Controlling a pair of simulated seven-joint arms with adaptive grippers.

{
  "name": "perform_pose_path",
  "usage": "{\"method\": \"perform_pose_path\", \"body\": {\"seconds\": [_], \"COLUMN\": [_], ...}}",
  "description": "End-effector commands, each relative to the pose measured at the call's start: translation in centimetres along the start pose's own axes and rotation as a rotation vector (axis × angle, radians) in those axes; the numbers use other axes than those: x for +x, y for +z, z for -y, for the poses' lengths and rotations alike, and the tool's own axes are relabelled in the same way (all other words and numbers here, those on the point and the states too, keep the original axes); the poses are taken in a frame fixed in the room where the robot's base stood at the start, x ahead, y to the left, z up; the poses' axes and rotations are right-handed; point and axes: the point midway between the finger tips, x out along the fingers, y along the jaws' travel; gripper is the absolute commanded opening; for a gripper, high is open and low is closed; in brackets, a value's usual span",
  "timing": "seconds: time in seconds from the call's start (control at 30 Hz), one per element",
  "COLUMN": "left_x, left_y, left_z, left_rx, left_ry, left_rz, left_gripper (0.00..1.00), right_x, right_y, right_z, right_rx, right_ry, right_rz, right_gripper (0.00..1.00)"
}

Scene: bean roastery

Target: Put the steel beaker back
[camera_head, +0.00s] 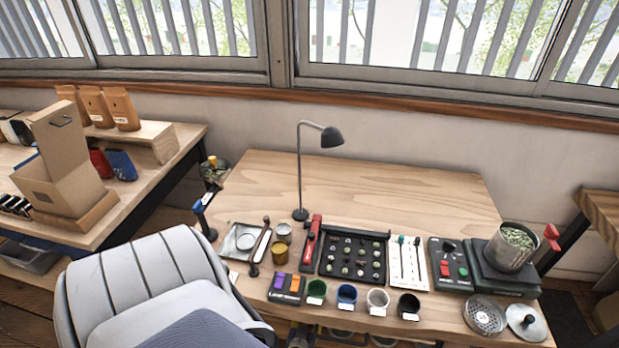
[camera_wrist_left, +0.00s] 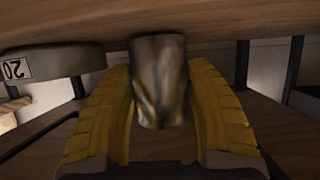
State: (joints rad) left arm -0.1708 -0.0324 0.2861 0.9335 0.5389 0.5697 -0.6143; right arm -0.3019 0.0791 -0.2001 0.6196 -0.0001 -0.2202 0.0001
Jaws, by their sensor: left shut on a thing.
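In the left wrist view, my left gripper (camera_wrist_left: 165,130) has its two yellow fingers on either side of a shiny metal cylinder, which looks like the steel beaker (camera_wrist_left: 158,75). It is shut on it. The cylinder's upper end meets or overlaps a wooden surface in that picture; I cannot tell whether they touch. In the head view I make out neither gripper, nor the held beaker. A steel vessel of green beans (camera_head: 518,240) stands on a dark scale (camera_head: 485,275) at the right of the wooden table (camera_head: 400,185).
A black lamp (camera_head: 301,170), a bean sample tray (camera_head: 353,258), several coloured cups (camera_head: 347,296) and a small steel tray (camera_head: 243,238) are on the table. A pale ribbed chair (camera_head: 150,285) stands at lower left. The table's back half is mostly clear.

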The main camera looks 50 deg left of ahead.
Motion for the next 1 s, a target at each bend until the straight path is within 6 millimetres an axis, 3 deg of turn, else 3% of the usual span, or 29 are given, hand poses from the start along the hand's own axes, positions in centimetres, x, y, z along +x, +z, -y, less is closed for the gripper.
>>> {"method": "perform_pose_path", "body": {"seconds": [0.57,0.6,0.77,1.0], "left_x": [0.24,0.2,0.18,0.16], "left_y": [0.44,0.44,0.44,0.42], "left_z": [-0.02,-0.02,-0.01,0.0], "left_rx": [0.001,0.0,0.0,0.0], "left_ry": [0.0,0.0,0.0,0.0], "left_rz": [0.0,0.0,0.0,0.0], "left_gripper": [0.17,0.6,0.77,0.77], "right_x": [0.02,0.02,0.02,0.02], "right_y": [-0.18,-0.19,-0.2,-0.21], "right_z": [-0.08,-0.08,-0.08,-0.1], "right_rx": [0.0,0.0,0.0,0.0], "right_ry": [0.001,0.001,0.001,0.001], "right_rz": [-0.002,-0.002,-0.002,-0.003], "right_gripper": [1.0,1.0,1.0,1.0]}}
